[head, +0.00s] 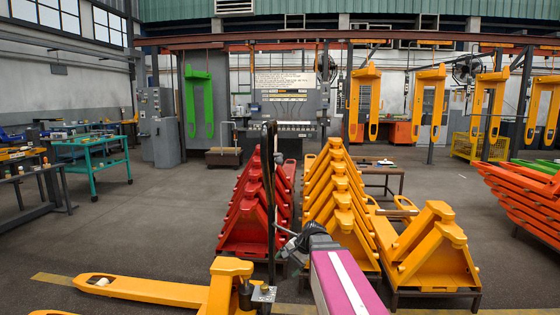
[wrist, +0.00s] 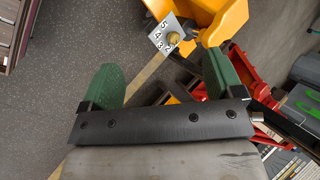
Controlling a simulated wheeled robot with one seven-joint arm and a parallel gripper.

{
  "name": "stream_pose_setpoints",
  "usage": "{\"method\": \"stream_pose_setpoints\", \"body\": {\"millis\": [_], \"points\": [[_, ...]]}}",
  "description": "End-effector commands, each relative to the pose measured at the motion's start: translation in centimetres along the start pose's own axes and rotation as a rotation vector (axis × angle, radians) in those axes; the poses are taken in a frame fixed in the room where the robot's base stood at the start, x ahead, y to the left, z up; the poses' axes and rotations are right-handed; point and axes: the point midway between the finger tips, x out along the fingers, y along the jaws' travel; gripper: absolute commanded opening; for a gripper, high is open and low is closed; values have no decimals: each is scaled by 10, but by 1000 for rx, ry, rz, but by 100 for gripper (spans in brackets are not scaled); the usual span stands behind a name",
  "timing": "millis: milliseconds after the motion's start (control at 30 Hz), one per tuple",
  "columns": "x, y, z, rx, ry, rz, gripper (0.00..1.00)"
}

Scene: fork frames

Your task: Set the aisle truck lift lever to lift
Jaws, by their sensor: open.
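The yellow aisle truck (head: 228,285) stands at the bottom left in the head view, with a fork pointing left and a tall dark handle (head: 270,190) rising from it. A small grey plate (head: 263,293) sits at the handle's foot. In the wrist view a grey plate with numbers (wrist: 160,32) and a brass-coloured knob (wrist: 173,38) lie beside the truck's yellow body (wrist: 215,18). I cannot tell the lift lever for certain. My gripper (wrist: 160,66) is open and empty, its green fingers apart, below the plate in the picture. In the head view my gripper (head: 288,243) is just right of the handle.
Stacked red frames (head: 240,225) and yellow frames (head: 330,205) stand close behind the truck. More yellow frames (head: 435,250) stand at right. A teal cart (head: 92,152) is at left. The floor (head: 140,215) at left-centre is clear.

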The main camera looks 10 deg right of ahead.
Motion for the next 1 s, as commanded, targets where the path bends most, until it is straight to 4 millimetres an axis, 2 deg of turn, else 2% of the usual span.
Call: {"method": "stream_pose_setpoints", "body": {"millis": [33, 167, 300, 367, 500, 600, 700, 800, 900, 1000], "points": [[-18, -20, -14, 65, -9, -70, 86], [-67, -66, -36, 235, -67, -253, 86], [-130, -112, -56, 394, -159, -440, 86], [-161, -130, -63, 454, -210, -517, 86], [-234, -166, -76, 568, -341, -675, 86], [-279, -183, -80, 622, -430, -756, 86], [-312, -194, -81, 654, -498, -810, 86], [-330, -200, -81, 671, -540, -837, 86], [-334, -204, -80, 677, -556, -846, 86], [-330, -211, -78, 677, -558, -846, 86]]}}
